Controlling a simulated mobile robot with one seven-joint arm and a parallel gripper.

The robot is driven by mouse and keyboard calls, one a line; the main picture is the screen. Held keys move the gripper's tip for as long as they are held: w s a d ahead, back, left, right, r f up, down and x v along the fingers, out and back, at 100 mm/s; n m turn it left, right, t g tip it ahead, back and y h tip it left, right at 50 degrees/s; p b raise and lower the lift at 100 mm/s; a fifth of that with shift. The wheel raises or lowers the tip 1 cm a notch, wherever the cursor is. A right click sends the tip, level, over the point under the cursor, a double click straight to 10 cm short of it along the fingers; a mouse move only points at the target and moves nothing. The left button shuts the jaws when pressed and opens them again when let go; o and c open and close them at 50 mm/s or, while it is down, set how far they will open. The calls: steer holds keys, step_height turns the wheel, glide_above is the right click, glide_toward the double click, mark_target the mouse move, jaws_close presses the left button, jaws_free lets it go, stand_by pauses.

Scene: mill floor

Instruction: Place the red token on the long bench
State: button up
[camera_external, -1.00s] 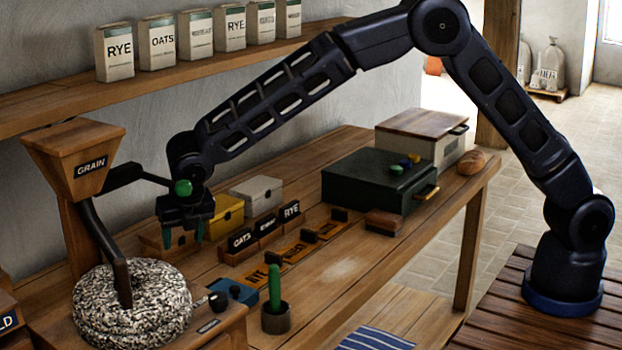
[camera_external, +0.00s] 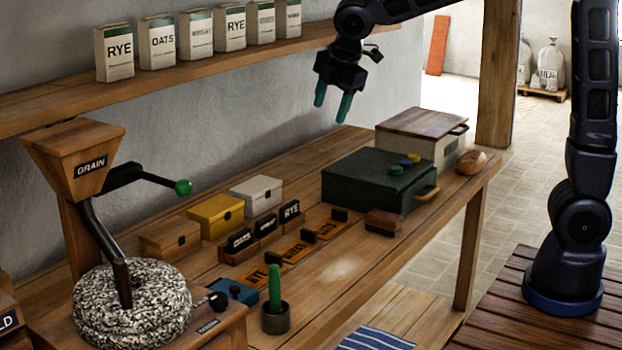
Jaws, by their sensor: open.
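I cannot make out a red token in this view. The long bench (camera_external: 345,270) is the wooden table running from the mill at lower left to the back right. My gripper (camera_external: 331,108) is open and empty, its green fingertips pointing down. It hangs in the air well above the bench, up and left of the green box.
The mill with its crank (camera_external: 147,174) and millstones (camera_external: 135,303) stands at left. A shelf with bags (camera_external: 115,55) runs along the wall. Small boxes (camera_external: 216,216) and label blocks (camera_external: 240,243) fill the bench's middle. Its front strip has bare wood. A loaf (camera_external: 471,162) sits at the right end.

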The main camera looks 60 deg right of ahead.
steer(key=s+d+r+m, duration=0.3)
steer(key=s+d+m, duration=0.65)
steer(key=s, duration=0.65)
steer(key=s+d+f+m, duration=0.2)
steer(key=s+d+m, duration=0.1)
steer(key=s, duration=0.4)
steer(key=s+d+f+m, duration=0.2)
steer(key=s+d+m, duration=0.1)
steer(key=s, duration=0.4)
steer(key=shift+s+d+f+t+y, duration=0.15)
steer(key=shift+s+d+t+y, duration=0.15)
steer(key=shift+t+y, duration=0.1)
